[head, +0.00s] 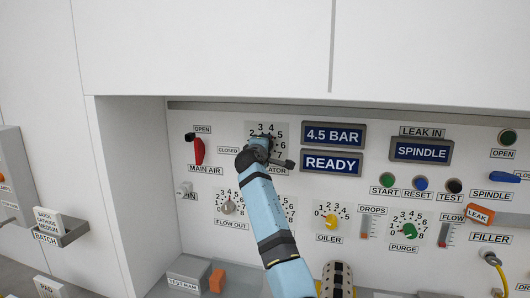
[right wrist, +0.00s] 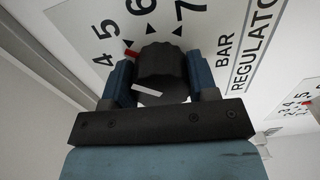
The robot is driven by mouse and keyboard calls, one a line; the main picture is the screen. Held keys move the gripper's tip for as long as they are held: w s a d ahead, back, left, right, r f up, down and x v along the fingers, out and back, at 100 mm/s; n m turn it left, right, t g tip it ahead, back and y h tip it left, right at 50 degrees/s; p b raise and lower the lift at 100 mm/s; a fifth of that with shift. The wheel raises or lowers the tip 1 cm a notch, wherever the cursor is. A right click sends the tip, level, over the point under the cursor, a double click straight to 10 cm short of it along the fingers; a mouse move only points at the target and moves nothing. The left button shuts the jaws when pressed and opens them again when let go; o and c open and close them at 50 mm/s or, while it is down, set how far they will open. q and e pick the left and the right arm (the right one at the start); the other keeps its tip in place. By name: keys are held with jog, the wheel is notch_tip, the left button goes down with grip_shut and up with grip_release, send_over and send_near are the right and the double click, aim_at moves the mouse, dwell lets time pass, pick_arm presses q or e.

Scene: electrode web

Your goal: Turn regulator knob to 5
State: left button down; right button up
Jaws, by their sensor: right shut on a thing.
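The regulator knob (right wrist: 160,68) is dark and ribbed, with a white bar on its face. My right gripper (right wrist: 160,82) has its two blue fingers closed on opposite sides of it. In the right wrist view, the knob's red mark (right wrist: 132,53) lies near the triangle by 5, slightly to the 4 side. In the head view, my right gripper (head: 260,148) and arm cover the knob and part of the dial plate (head: 281,130). The pressure display (head: 333,135) reads 4.5 BAR. My left gripper is in neither view.
A red main air lever (head: 198,151) is left of the regulator. Flow out (head: 228,207), yellow oiler (head: 331,221) and green purge (head: 409,230) knobs are below. A READY display (head: 331,162) is close on the right. A side wall bounds the recess on the left.

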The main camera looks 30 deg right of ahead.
jog(key=shift+f+m+b, duration=0.15)
jog(key=shift+m+b, duration=0.25)
jog(key=shift+m, duration=0.8)
jog(key=o, duration=0.9)
jog(key=b+v, duration=0.1)
jog(key=v, duration=1.3)
